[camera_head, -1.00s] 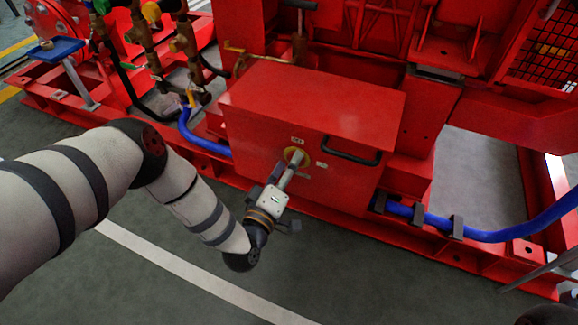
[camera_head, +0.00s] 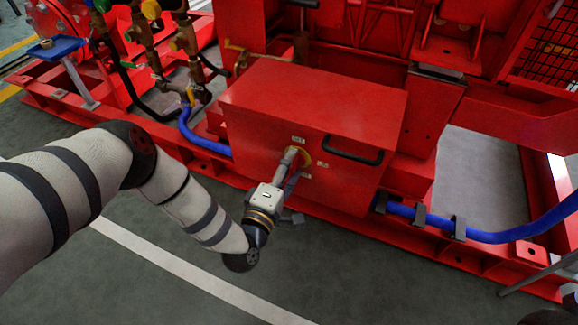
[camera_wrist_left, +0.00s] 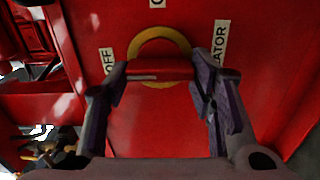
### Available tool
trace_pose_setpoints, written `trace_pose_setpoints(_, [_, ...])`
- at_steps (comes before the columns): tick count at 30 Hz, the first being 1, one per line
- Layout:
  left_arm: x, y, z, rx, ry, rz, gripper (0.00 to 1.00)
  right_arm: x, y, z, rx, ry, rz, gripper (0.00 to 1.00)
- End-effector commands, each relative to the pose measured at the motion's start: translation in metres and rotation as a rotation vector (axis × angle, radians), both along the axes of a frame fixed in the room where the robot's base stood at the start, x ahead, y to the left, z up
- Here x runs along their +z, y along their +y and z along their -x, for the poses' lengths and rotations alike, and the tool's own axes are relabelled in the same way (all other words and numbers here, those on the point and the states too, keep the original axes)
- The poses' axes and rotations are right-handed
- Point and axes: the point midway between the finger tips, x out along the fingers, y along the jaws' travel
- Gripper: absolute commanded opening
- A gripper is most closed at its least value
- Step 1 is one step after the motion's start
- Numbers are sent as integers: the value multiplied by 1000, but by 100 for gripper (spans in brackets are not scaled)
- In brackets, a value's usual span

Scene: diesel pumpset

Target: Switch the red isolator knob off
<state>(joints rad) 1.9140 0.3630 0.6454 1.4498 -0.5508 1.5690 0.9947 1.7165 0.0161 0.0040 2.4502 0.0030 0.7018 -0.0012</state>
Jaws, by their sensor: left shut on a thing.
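The red isolator knob (camera_wrist_left: 160,70) is a bar on a yellow ring (camera_wrist_left: 158,44) on the front of a red box (camera_head: 310,100). The bar lies level in the left wrist view, its pale line at the end near the OFF label (camera_wrist_left: 108,61). My left gripper (camera_wrist_left: 160,73) is shut on the bar, one finger at each end. In the head view my left gripper (camera_head: 295,158) reaches the box front and hides most of the knob. My right gripper does not show.
A black handle (camera_head: 353,150) sits right of the knob on the box. A label reading ATOR (camera_wrist_left: 219,42) is right of the knob, and another is cut off above. Blue hoses (camera_head: 480,232) run along the red base frame. The grey floor in front is open.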

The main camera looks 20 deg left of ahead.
Motion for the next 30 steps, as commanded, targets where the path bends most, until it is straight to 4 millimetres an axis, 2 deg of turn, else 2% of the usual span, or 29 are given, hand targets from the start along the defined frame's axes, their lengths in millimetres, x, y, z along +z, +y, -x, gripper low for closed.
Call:
trace_pose_setpoints(8, [-1,-1,1,-4,3,1,22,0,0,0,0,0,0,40])
trace_pose_setpoints(9, [-1,-1,1,-4,3,1,54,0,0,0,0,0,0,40])
trace_pose_setpoints(11, [-1,-1,1,-4,2,1,68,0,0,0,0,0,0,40])
trace_pose_setpoints(12, [-1,-1,1,-3,2,1,70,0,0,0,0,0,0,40])
trace_pose_setpoints(22, [-1,0,6,-2,2,0,70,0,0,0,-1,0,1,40])
trace_pose_setpoints(26, [-2,1,33,-2,6,1,70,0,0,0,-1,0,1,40])
trace_pose_setpoints(30, [-2,2,73,-2,7,2,70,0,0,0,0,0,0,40])
